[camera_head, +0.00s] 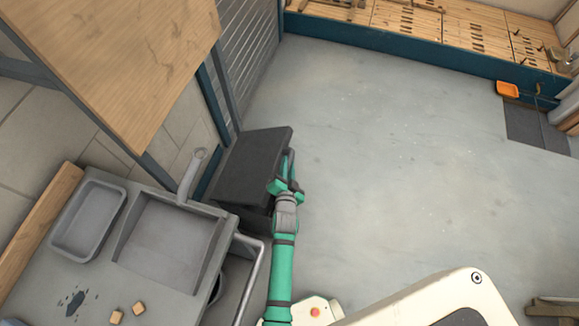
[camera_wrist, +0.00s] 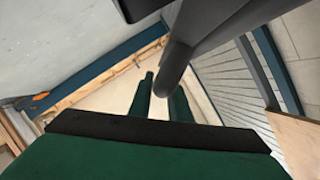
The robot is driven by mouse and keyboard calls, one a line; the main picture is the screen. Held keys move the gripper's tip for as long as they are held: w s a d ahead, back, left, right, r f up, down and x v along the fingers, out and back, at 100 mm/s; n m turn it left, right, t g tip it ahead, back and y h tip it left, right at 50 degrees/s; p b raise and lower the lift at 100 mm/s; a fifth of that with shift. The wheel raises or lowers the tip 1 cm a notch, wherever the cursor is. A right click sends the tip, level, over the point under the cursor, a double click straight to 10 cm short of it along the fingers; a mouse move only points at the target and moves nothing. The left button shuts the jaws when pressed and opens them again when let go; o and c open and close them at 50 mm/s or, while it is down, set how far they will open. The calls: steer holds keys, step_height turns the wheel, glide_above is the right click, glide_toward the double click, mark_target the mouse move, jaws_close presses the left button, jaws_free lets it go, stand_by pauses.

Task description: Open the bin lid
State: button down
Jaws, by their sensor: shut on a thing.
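The bin is a dark grey box beside the sink counter in the head view. Its flat dark lid (camera_head: 252,165) is on top, and part of the body (camera_head: 256,222) shows below the lid. I cannot tell whether the lid is slightly raised. My gripper (camera_head: 290,178) is at the lid's right edge, shut on the lid's handle (camera_head: 291,158). In the wrist view, the grey handle bar (camera_wrist: 178,58) passes by the two green fingertips of my gripper (camera_wrist: 163,92). My green arm reaches up from below and hides part of the bin's front.
A grey sink counter (camera_head: 150,285) with a tray (camera_head: 88,220) and a metal rail (camera_head: 253,275) stands left of the bin. A wooden tabletop (camera_head: 130,60) is above left. The floor (camera_head: 400,150) to the right is clear. An orange dustpan (camera_head: 507,89) lies far right.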

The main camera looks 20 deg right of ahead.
steer(key=shift+w+a+r, duration=0.1)
steer(key=shift+w+a, duration=0.05)
steer(key=shift+a, duration=0.05)
steer(key=shift+a, duration=0.15)
steer(key=c, duration=1.6)
jaws_free()
steer(key=shift+c, duration=0.2)
steer(key=shift+d, duration=0.2)
steer(key=v, duration=1.1)
steer(key=shift+d, duration=0.1)
steer(key=shift+w, duration=0.15)
